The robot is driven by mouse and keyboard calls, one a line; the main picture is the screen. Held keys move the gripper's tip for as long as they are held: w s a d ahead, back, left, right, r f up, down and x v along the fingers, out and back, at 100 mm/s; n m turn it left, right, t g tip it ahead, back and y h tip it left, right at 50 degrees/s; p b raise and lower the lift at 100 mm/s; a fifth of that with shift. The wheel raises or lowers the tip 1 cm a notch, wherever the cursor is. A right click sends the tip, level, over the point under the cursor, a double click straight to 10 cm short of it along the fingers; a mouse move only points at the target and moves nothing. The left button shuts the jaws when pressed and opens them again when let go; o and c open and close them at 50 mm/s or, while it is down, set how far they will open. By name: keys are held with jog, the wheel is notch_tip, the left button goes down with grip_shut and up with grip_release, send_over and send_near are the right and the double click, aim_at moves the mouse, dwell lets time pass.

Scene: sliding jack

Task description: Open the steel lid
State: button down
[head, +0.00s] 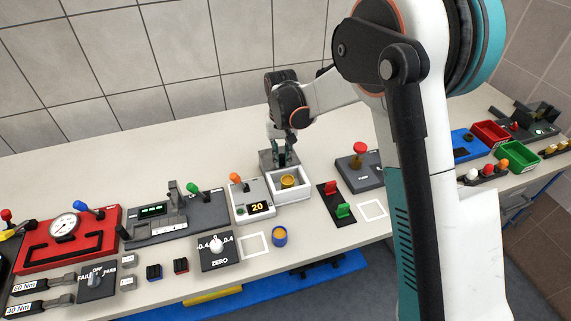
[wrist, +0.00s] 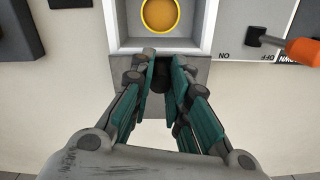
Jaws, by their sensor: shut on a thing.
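The steel lid (head: 266,161) is a grey plate at the back of a white square box (head: 305,184). The box's top is uncovered, and a yellow round piece (head: 288,181) shows inside. In the wrist view the lid (wrist: 198,72) lies beyond the box's rim (wrist: 200,47), partly hidden by the fingers. My gripper (head: 284,158) is at the lid behind the box. In the wrist view my gripper (wrist: 163,62) is shut on a dark knob (wrist: 158,82) on the lid, mostly hidden between the fingers.
A grey unit with an orange lever (head: 235,178) and a display reading 20 stands against the box's left side. A red and green switch block (head: 335,199) is to the right. A blue and yellow cup (head: 279,236) stands in front. The bench behind is clear.

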jog(key=c, duration=1.5)
grip_release()
notch_tip(320, 180, up, 12)
